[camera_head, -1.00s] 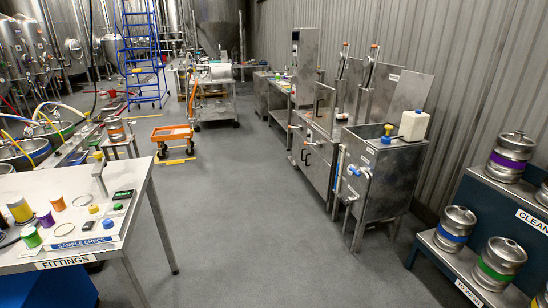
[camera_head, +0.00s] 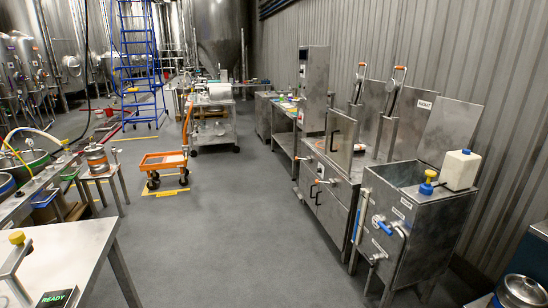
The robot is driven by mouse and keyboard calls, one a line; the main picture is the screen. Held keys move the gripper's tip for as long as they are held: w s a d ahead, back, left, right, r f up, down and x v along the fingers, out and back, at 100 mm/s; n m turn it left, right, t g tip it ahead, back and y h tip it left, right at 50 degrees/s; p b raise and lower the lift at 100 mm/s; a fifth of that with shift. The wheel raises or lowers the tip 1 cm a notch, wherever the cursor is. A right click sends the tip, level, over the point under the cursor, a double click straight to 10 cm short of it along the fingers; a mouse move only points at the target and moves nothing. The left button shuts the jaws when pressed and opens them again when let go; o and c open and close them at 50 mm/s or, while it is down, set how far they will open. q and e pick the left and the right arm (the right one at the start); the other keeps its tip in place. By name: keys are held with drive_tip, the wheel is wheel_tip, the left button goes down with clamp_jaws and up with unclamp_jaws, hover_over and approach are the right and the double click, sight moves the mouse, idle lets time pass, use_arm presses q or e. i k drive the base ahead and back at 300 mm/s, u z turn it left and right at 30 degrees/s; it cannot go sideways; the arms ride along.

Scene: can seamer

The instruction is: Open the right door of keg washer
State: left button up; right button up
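A stainless steel machine, which looks like the keg washer (camera_head: 338,207), stands along the right wall. A steel panel with a black handle (camera_head: 341,140) stands raised at its front left. Black handles (camera_head: 316,193) show on its lower front, but the door seams there are too small to tell. Two upright levers with orange tops (camera_head: 398,73) rise behind it. A steel panel labelled "RIGHT" (camera_head: 424,105) stands upright behind the machine, beside a tilted steel panel (camera_head: 450,132). Neither of my grippers is in view.
A steel sink-like tank (camera_head: 425,225) with blue valves and a white jug (camera_head: 460,169) stands in front right. A table corner (camera_head: 75,265) is at lower left. An orange cart (camera_head: 164,162) stands ahead. The grey floor (camera_head: 230,230) between is clear.

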sight(332, 215)
drive_tip(key=i, duration=3.3)
drive_tip(key=z, duration=1.75)
